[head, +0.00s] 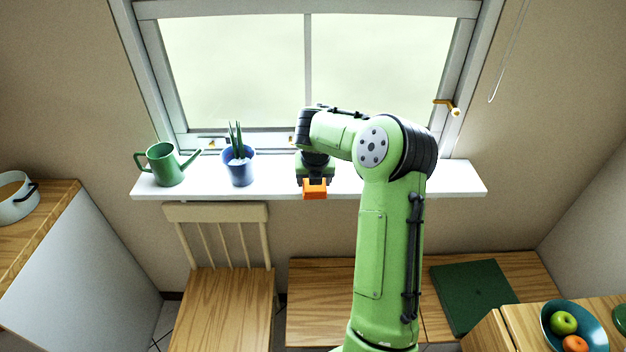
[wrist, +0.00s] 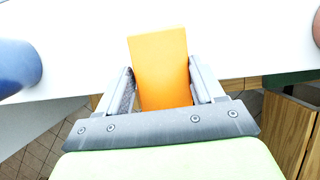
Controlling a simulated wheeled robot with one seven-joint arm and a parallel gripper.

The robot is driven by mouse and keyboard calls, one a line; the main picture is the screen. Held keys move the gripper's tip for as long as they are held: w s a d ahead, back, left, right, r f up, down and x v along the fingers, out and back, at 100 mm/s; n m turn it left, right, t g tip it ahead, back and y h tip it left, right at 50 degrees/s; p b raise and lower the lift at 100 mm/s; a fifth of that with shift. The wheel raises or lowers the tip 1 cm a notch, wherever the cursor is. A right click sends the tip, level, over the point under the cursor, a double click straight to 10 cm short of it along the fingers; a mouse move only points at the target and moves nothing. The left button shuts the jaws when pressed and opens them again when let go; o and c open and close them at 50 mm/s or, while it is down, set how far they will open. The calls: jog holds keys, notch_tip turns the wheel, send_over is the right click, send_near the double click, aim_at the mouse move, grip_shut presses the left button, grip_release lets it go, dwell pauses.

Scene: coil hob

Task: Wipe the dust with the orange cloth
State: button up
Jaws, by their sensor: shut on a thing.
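My gripper (head: 314,180) is at the white window sill (head: 420,181), near its front edge and right of the middle pot. It is shut on the orange cloth (head: 315,190), which shows as a small orange piece below the jaws. In the wrist view the orange cloth (wrist: 161,62) stands between the two grey fingers, over the white sill (wrist: 75,45). I cannot tell whether the cloth touches the sill. I cannot make out any dust; the sill looks bright and plain, and my arm hides part of it.
A blue pot with a plant (head: 239,168) stands left of my gripper, with a green watering can (head: 165,164) further left. The sill right of my arm looks clear. Below are a wooden chair (head: 220,290) and a bench with a green board (head: 470,292).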

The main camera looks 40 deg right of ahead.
jog(key=shift+s+d+f+b, duration=0.1)
jog(key=shift+s+d+b, duration=0.2)
jog(key=shift+s+d, duration=0.45)
jog(key=shift+w+d, duration=0.2)
jog(key=shift+w, duration=0.1)
jog(key=shift+w+d+r+p, duration=0.1)
jog(key=shift+w+d+p, duration=0.6)
jog(key=shift+w+p, duration=0.25)
jog(key=shift+w+d+r+p, duration=0.1)
jog(key=shift+w+d+p, duration=0.6)
jog(key=shift+w+p, duration=0.25)
jog(key=shift+w+d+p, duration=0.55)
jog(key=shift+w+p, duration=0.05)
jog(key=shift+w, duration=0.15)
jog(key=shift+w+d+f, duration=0.15)
jog(key=shift+f, duration=0.1)
jog(key=shift+r+p, duration=1.45)
jog(key=shift+r, duration=1.6)
jog(key=shift+r, duration=0.1)
